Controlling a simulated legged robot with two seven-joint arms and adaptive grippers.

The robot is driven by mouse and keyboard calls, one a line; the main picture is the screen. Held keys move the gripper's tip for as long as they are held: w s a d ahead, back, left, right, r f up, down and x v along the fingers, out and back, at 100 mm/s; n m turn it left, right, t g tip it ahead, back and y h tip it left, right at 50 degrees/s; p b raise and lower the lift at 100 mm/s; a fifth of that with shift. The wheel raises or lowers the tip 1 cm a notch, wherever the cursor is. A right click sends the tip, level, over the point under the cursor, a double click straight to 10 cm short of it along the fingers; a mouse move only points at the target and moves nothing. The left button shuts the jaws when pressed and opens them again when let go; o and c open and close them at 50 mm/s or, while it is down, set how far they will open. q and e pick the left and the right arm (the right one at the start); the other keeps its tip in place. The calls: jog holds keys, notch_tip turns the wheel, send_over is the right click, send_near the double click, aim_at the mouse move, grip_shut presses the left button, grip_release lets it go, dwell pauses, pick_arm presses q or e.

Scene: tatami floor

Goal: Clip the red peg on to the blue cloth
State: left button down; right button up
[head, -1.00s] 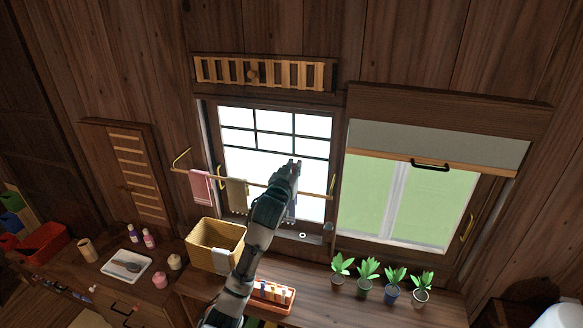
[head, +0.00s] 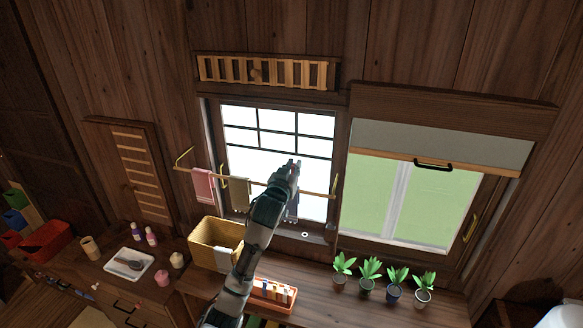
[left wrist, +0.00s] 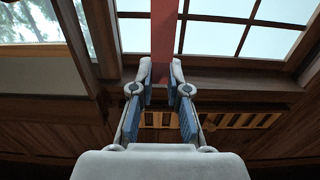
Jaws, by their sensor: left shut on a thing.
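My left gripper (head: 292,164) is raised in front of the window, at the hanging rail (head: 262,184). In the left wrist view the fingers (left wrist: 160,72) are shut on the red peg (left wrist: 165,32), which shows as a red strip running up from between the fingertips. In the head view I cannot make out the peg. The blue cloth (head: 292,208) hangs from the rail's right part, just below and right of the gripper, partly hidden by my arm. I cannot tell whether peg and cloth touch. My right gripper is not in view.
A pink cloth (head: 203,186) and a tan cloth (head: 240,194) hang further left on the rail. Below are a yellow basket (head: 205,232) and a red tray (head: 262,300) with pegs. Several potted plants (head: 368,277) line the counter at right.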

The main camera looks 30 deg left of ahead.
pick_arm(q)
jog(key=shift+a+f, duration=0.1)
jog(key=shift+f, duration=0.15)
jog(key=shift+a+f, duration=0.3)
jog(key=shift+a, duration=0.3)
jog(key=shift+a+f, duration=0.15)
jog(key=shift+a, duration=0.1)
jog(key=shift+a+f+b, duration=0.2)
jog(key=shift+f+b, duration=0.05)
jog(key=shift+b, duration=0.05)
jog(key=shift+d, duration=0.1)
jog(key=shift+d+f, duration=0.1)
jog(key=shift+d, duration=0.3)
jog(key=shift+d+f, duration=0.1)
jog(key=shift+d, duration=0.05)
jog(key=shift+a+f, duration=0.1)
jog(key=shift+a, duration=0.4)
jog(key=shift+a+f, duration=0.1)
jog(key=shift+f, duration=0.1)
jog(key=shift+d+f+b, duration=0.1)
jog(key=shift+d+b, duration=0.15)
jog(key=shift+b, duration=0.05)
jog(key=shift+s+f, duration=0.1)
jog(key=shift+f, duration=0.25)
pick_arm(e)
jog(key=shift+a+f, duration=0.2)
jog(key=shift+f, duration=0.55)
